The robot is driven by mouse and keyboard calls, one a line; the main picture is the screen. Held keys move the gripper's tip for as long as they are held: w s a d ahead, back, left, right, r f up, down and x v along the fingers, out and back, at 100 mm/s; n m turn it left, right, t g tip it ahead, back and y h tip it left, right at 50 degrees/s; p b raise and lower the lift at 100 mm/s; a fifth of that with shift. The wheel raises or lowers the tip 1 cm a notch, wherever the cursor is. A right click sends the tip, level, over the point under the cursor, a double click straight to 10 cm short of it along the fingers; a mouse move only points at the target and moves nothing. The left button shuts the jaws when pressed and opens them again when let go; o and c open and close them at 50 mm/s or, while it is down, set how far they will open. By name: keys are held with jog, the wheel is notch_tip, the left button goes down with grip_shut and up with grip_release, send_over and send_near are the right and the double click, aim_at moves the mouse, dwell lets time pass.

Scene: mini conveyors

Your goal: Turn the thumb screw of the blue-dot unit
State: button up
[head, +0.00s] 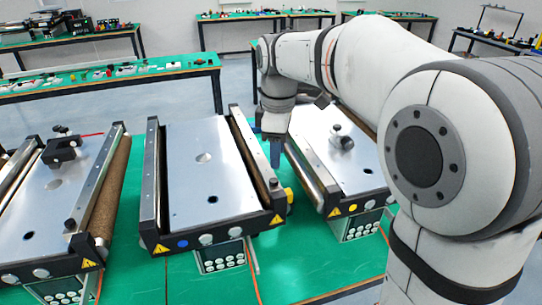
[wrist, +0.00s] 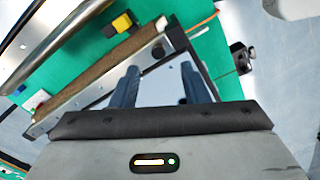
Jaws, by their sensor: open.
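The blue-dot unit is the middle mini conveyor (head: 205,165), with a blue dot (head: 183,244) on its dark front end. A small dark knob (head: 273,184), which looks like its thumb screw, stands on the right rail near the front corner. My gripper (head: 275,150) points down above the right side of this unit, behind the knob in the head view. In the wrist view my gripper (wrist: 159,70) has its two blue fingers apart, with nothing held. A conveyor frame with a brown belt shows beyond the fingers.
A yellow-dot conveyor (head: 335,155) stands close on the right, another conveyor (head: 50,190) on the left. Both carry black clamps. A narrow green gap of table lies between units.

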aim_at(274, 180)
jog(key=shift+w+a+n, duration=0.3)
jog(key=shift+a, duration=0.1)
jog(key=shift+f, duration=0.35)
notch_tip(274, 180, down, 7)
jog(key=shift+r, duration=0.1)
jog(key=shift+c, duration=0.3)
